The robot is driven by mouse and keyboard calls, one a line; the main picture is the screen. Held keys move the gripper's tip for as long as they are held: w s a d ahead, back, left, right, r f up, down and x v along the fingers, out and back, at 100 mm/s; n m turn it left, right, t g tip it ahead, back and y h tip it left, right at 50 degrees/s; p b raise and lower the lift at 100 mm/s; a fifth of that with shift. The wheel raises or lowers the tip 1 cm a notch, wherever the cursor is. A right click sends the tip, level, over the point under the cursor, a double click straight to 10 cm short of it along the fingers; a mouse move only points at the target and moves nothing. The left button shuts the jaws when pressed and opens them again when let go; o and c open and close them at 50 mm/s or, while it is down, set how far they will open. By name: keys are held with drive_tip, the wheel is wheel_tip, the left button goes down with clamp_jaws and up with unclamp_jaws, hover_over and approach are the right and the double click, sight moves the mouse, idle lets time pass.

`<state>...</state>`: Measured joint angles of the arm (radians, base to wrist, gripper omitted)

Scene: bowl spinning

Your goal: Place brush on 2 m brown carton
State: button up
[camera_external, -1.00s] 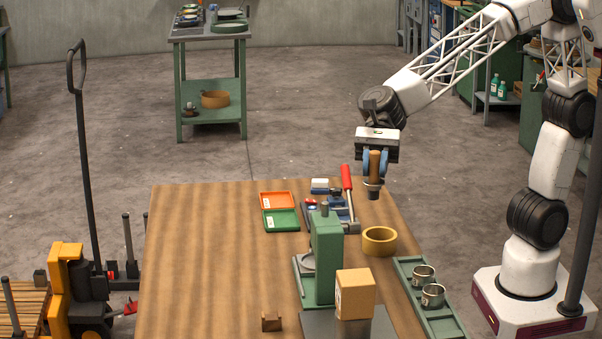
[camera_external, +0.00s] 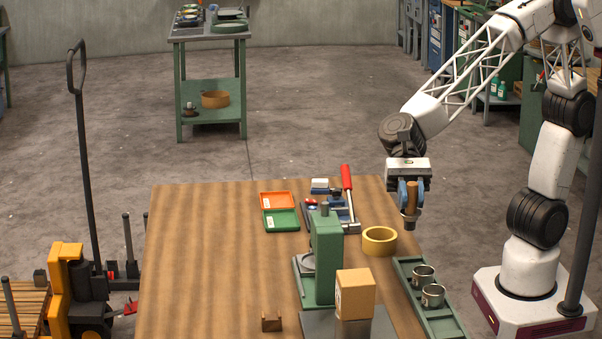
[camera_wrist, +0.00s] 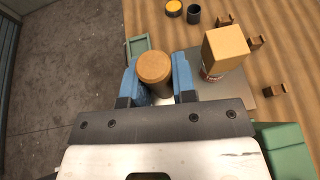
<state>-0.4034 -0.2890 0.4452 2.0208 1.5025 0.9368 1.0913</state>
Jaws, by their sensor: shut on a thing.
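My gripper (camera_external: 408,192) is shut on the brush (camera_external: 411,198), which has a round brown wooden handle and a dark lower end. The brush hangs upright, above the right edge of the table in the external view. In the wrist view, the blue fingers of my gripper (camera_wrist: 157,80) press both sides of the brush handle (camera_wrist: 152,68), seen from its top end. The brown carton (camera_external: 355,291) is a tan box near the front of the table, to the left of and nearer the camera than my gripper. It also shows in the wrist view (camera_wrist: 226,48), right of the brush.
A green press (camera_external: 325,260) stands just left of the carton. A green tray (camera_external: 443,323) with two metal cups lies right of it. A yellow tape roll (camera_external: 379,241) lies behind. A small brown block (camera_external: 271,322) is at front. The table's left part is clear.

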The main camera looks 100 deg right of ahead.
hover_over(356, 276)
drive_tip(key=shift+f, duration=0.75)
idle(0.3)
drive_tip(key=shift+f, duration=1.75)
drive_tip(key=shift+f, duration=0.15)
drive_tip(key=o, duration=0.9)
